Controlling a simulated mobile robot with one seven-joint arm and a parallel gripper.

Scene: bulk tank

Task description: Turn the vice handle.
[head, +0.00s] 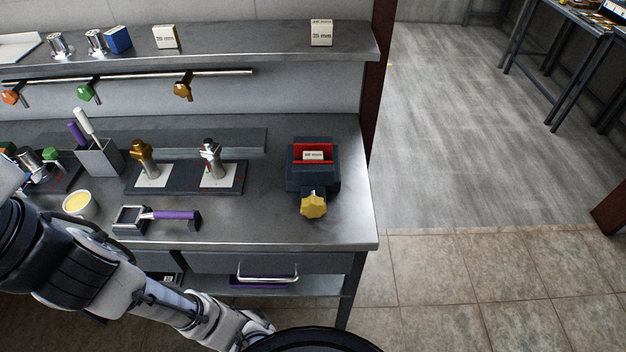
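The vice (304,178) is a dark block near the right end of the metal workbench, with a red-lined opening between its jaws. A small pale block with printed text (313,156) sits in that opening. The vice handle (313,206) is a yellow, lobed knob at the vice's front, facing me. My arm crosses the lower left, below and in front of the bench. My gripper does not show; the arm runs to the bottom edge of the picture. Nothing touches the handle.
The bench (270,222) has a clear strip before the vice. A purple-handled tool (172,216), a cup (79,205) and a dark stand (185,190) with two metal fittings lie left. A shelf (240,44) overhangs behind. A drawer handle (267,279) protrudes below. Open floor lies right.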

